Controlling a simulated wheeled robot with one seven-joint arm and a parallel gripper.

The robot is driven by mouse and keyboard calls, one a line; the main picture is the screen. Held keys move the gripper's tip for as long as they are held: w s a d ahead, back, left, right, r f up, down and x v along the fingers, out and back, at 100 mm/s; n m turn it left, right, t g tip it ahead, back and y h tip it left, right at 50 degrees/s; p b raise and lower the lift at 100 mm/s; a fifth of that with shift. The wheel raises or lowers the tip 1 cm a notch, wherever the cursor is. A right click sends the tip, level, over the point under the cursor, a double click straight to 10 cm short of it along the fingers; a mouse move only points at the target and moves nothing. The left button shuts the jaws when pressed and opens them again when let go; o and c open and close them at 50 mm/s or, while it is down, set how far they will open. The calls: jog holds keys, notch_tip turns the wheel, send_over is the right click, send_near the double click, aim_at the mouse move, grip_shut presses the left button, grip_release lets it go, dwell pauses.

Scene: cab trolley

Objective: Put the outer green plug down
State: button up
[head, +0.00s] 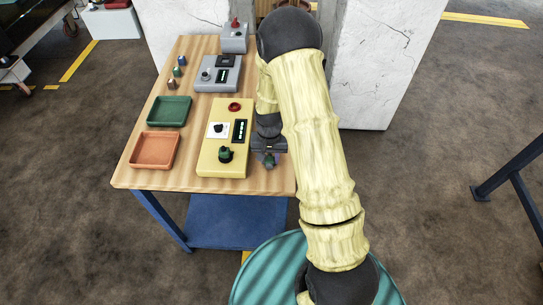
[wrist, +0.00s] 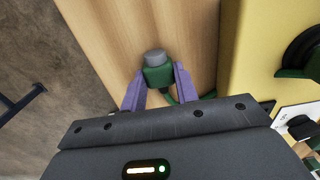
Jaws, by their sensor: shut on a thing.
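My gripper (wrist: 160,82) has its two purple fingers closed on a green plug with a grey end (wrist: 154,57). In the head view my gripper (head: 269,160) is over the table's right strip, beside the yellow box (head: 211,166), with a bit of green between its fingers. I cannot tell whether the plug touches the wood. A green cable curves from the plug toward the yellow box in the wrist view. Another dark green plug or knob (head: 225,154) sits on the front of the yellow box.
The wooden table (head: 148,80) also bears a green tray (head: 169,123), an orange tray (head: 133,163), a grey box (head: 234,84) and several small coloured pieces. A smaller grey box (head: 235,46) stands at the back. The table's right edge is close to my gripper.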

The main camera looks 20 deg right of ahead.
aim_at(271, 158)
jog(key=shift+f, duration=0.15)
jog(key=o, duration=1.1)
jog(key=shift+d, duration=0.2)
jog(key=shift+w+r, duration=0.1)
jog(key=shift+r, duration=0.25)
notch_tip(271, 158, up, 12)
jog(key=shift+f+b, duration=0.15)
jog(key=shift+b, duration=0.8)
